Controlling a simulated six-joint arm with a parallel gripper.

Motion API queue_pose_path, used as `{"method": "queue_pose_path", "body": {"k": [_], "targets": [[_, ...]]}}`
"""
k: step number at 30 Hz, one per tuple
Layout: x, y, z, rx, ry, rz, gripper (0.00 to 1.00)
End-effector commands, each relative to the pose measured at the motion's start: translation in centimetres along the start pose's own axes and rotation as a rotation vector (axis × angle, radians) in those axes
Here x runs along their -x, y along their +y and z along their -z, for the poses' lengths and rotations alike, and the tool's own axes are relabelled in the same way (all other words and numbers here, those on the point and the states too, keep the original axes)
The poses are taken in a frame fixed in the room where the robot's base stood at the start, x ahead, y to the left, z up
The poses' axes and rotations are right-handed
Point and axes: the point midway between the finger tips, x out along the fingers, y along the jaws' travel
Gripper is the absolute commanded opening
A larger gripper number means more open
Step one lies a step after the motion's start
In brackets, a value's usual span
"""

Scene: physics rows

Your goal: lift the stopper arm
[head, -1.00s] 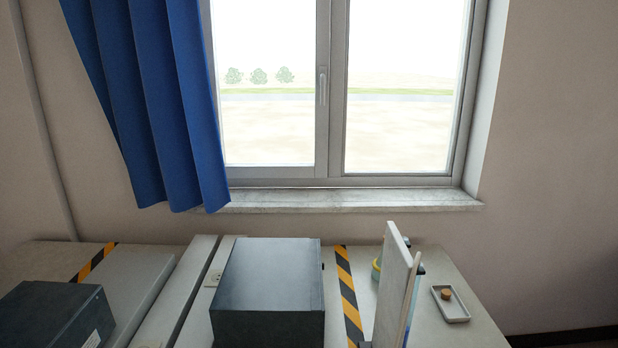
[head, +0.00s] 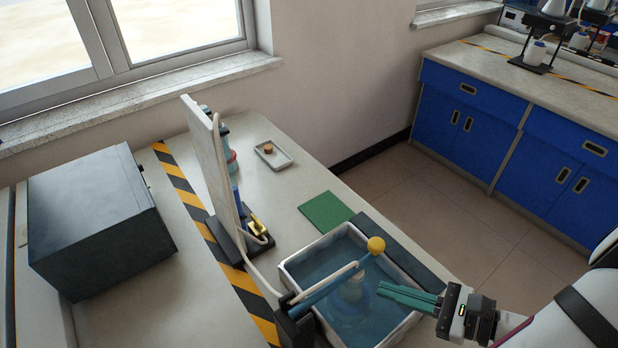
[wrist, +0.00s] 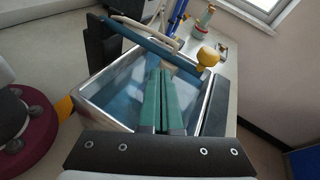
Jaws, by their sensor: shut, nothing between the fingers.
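The stopper arm (head: 324,291) is a blue bar with a yellow ball (head: 376,245) at its far end. It runs from a dark bracket (head: 296,319) at the basin's left side out over the water, sloping up to the ball. In the wrist view the stopper arm (wrist: 150,43) crosses beyond my fingers, with its yellow ball (wrist: 208,57) at the right. My gripper (head: 381,289) has green fingers, shut and empty, over the right part of the basin (head: 411,318). It is apart from the arm. In the wrist view my gripper (wrist: 160,72) points toward the bar.
A pale upright panel (head: 212,165) stands left of the basin, with a pale tube running to the bracket. A green mat (head: 326,211) and a small white tray (head: 285,163) lie behind the basin. A dark box (head: 90,220) is at the left.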

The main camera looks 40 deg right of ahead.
Motion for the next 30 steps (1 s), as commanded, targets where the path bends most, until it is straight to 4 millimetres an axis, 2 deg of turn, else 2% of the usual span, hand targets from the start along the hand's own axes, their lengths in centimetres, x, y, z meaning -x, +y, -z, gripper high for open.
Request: {"method": "queue_pose_path", "body": {"k": [1, 3, 7, 11, 21, 25, 30], "targets": [[1.4, -0.7, 1.4, -0.05, -0.035, 0.141, 0.0], [3.0, -1.5, 2.8, -0.085, -0.063, 0.298, 0.0], [4.1, -2.1, 4.0, -0.107, -0.077, 0.414, 0.0], [2.6, -2.8, 3.8, -0.106, -0.078, 0.414, 0.0], [-3.4, -5.3, 3.5, -0.106, -0.077, 0.409, 0.0], [-4.5, -5.8, 3.4, -0.105, -0.075, 0.41, 0.0], [-4.8, -6.0, 3.4, -0.105, -0.074, 0.413, 0.0]]}}
